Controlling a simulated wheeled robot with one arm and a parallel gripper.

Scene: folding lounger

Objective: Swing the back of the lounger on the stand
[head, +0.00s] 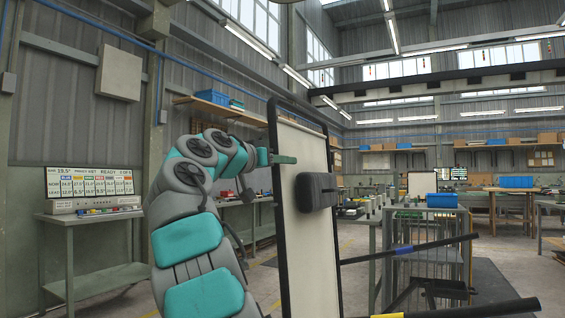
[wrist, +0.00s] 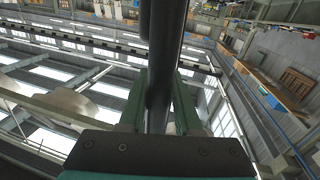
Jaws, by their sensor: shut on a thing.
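The lounger's back (head: 307,235) stands nearly upright in the middle of the head view, a cream panel in a black tube frame. A black headrest pad (head: 316,192) is on its upper part. My gripper (head: 282,159) is at the left side of the frame, its green fingers at about headrest height. In the wrist view the green fingers (wrist: 158,98) are closed around the black frame tube (wrist: 165,50). Black tubes of the lounger (head: 410,249) with blue and yellow bands extend right from the back. I cannot clearly tell which part is the stand.
A grey metal cage-like rack with a blue bin (head: 442,200) stands behind the tubes at right. A workbench with a display screen (head: 90,183) is at left. Further benches (head: 520,189) line the back. Some bare floor shows between them.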

